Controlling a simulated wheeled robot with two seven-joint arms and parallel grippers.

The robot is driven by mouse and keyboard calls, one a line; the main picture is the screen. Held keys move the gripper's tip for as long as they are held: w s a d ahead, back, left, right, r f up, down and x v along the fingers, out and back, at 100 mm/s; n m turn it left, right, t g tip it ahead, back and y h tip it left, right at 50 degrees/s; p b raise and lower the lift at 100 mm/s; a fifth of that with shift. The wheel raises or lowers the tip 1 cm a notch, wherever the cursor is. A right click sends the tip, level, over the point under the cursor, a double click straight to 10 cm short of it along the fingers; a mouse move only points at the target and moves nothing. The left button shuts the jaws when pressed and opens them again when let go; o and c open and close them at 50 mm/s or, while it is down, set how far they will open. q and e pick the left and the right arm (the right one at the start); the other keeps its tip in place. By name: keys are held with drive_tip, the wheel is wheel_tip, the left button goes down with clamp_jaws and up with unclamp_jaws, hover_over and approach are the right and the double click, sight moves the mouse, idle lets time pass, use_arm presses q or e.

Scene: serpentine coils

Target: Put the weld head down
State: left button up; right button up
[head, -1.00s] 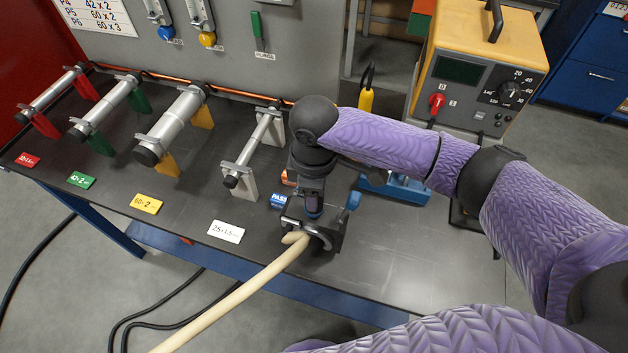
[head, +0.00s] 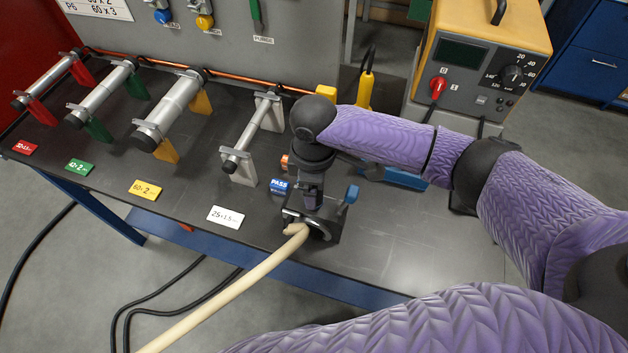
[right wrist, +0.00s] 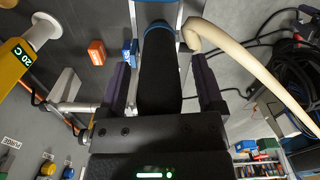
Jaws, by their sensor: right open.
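The weld head (head: 318,231) is at the bench's front edge, below my right gripper (head: 311,194). Its cream hose (head: 225,294) runs down to the lower left. A dark plate with a blue knob (head: 351,194) shows right beside it. In the right wrist view the black handle (right wrist: 160,75) with a blue ring stands between the fingers of my right gripper (right wrist: 163,88). The fingers are open, with a gap on each side of the handle. Whether the weld head's underside rests on the bench is hidden. My left gripper is not in view.
Several tube samples on coloured stands, such as the yellow-stand tube (head: 170,108), line the bench to the left. A blue PASS block (head: 279,186) and a white label (head: 225,217) are close by. The yellow power unit (head: 478,75) stands behind right. Bare bench (head: 400,240) lies right.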

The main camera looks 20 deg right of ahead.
wheel_tip(320, 180, up, 12)
drive_tip(key=shift+r+p, duration=0.1)
drive_tip(key=shift+p, duration=0.7)
idle(0.6)
